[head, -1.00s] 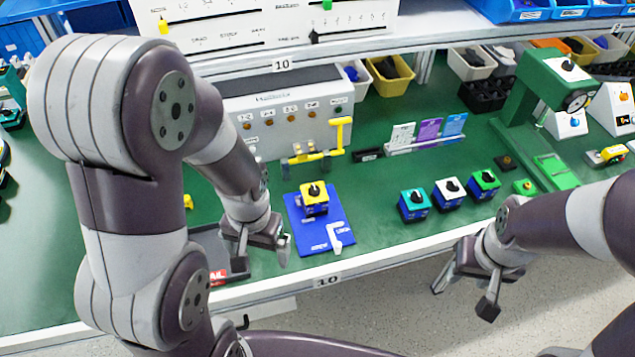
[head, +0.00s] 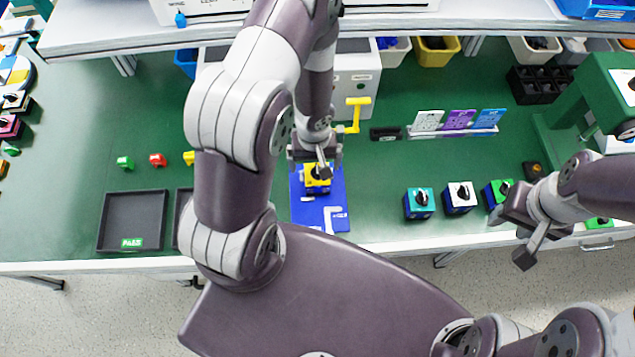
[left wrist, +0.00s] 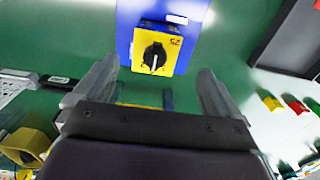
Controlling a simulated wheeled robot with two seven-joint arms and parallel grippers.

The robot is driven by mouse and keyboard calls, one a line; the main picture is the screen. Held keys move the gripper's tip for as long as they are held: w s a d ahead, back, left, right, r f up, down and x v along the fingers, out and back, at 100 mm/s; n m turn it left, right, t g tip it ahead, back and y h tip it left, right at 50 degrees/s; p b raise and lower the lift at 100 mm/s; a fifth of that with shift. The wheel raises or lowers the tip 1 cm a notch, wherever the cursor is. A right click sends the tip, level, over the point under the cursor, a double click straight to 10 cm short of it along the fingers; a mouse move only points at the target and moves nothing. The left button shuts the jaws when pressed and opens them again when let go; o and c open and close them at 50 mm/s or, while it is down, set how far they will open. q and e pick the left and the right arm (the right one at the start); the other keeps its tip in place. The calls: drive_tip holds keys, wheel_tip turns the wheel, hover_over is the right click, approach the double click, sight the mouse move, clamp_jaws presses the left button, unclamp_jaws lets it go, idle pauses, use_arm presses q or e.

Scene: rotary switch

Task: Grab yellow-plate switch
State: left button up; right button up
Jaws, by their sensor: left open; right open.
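The yellow-plate switch (head: 316,178) has a yellow top plate and a black knob, and sits on a blue board (head: 335,213) on the green bench. My left gripper (head: 317,160) is directly over and just behind it in the head view, partly hiding it. In the left wrist view the switch (left wrist: 155,52) lies ahead of my left gripper (left wrist: 150,85), whose two fingers are apart with nothing between them; the switch is beyond the fingertips. My right gripper (head: 512,238) is open and empty at the bench's front edge on the right.
Teal (head: 419,203), white (head: 460,197) and green (head: 496,193) switches stand to the right. A black tray (head: 133,221) lies at left. A yellow lever (head: 357,112) stands behind my left gripper. Bench between the blue board and teal switch is clear.

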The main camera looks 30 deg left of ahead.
sight(317, 173)
use_arm(q)
drive_tip(key=f, duration=0.1)
drive_tip(key=w+f+b, duration=0.1)
drive_tip(key=f, duration=0.1)
drive_tip(key=shift+w+d, duration=0.15)
drive_tip(key=f, duration=0.1)
drive_tip(key=f+b, duration=0.1)
drive_tip(key=shift+s+f, duration=0.3)
drive_tip(key=shift+f, duration=0.1)
drive_tip(key=shift+s+f, duration=0.15)
drive_tip(key=shift+f, duration=0.25)
drive_tip(key=shift+w, duration=0.25)
drive_tip(key=shift+c, duration=0.3)
drive_tip(key=c, duration=0.6)
drive_tip(key=shift+s, duration=0.1)
drive_tip(key=c, duration=0.5)
use_arm(e)
drive_tip(key=f, duration=0.3)
drive_tip(key=shift+w, duration=0.4)
